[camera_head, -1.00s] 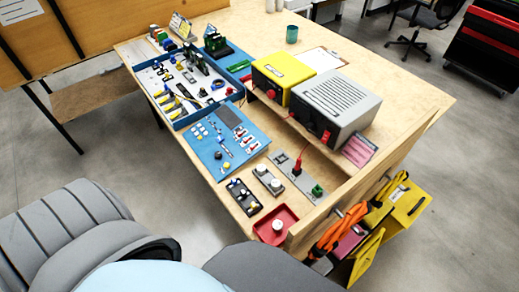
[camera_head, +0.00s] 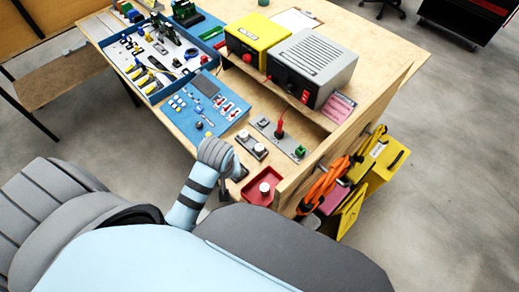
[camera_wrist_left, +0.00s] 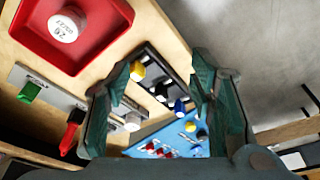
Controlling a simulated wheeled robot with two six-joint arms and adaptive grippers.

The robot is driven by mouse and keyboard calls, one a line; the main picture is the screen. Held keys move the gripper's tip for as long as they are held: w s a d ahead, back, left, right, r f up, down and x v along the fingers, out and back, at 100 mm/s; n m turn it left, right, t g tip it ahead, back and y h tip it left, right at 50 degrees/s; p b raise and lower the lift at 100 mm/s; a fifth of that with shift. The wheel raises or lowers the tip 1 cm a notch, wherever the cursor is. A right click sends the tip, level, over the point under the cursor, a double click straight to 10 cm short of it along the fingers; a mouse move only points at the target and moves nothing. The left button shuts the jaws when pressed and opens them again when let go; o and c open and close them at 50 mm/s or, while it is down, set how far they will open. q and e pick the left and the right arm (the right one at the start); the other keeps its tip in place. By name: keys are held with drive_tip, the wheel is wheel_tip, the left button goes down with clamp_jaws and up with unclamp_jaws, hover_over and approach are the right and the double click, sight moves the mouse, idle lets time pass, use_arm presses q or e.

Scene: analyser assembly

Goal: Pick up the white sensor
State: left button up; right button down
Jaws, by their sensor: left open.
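A dark rack (camera_wrist_left: 151,56) with small round pieces lies between my left gripper's fingers in the left wrist view. I cannot tell for certain which piece is the white sensor. A white labelled cylinder (camera_wrist_left: 66,25) stands in a red tray (camera_wrist_left: 103,42); it also shows in the head view (camera_head: 264,187). My left gripper (camera_wrist_left: 166,66) is open and empty above the rack. In the head view my left arm hides most of the rack. My right gripper is not in view.
A blue board (camera_head: 182,111) lies beyond. Yellow and grey boxes (camera_head: 313,70) stand behind.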

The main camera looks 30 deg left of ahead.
use_arm(q)
drive_tip(key=w+d+r+n+g, duration=0.1)
drive_tip(key=w+d+r+n, duration=0.15)
drive_tip(key=w+n, duration=0.65)
drive_tip(key=n+g, duration=0.1)
drive_tip(key=n, duration=0.2)
approach(259, 147)
drive_tip(key=f+b, duration=0.1)
drive_tip(key=f, duration=0.2)
drive_tip(key=f+b, duration=0.1)
drive_tip(key=f, duration=0.2)
drive_tip(key=f+b, duration=0.1)
drive_tip(key=f, duration=0.2)
drive_tip(key=shift+w+a+b, duration=0.1)
drive_tip(key=shift+a+b, duration=0.2)
drive_tip(key=shift+a, duration=0.05)
drive_tip(key=c, duration=1)
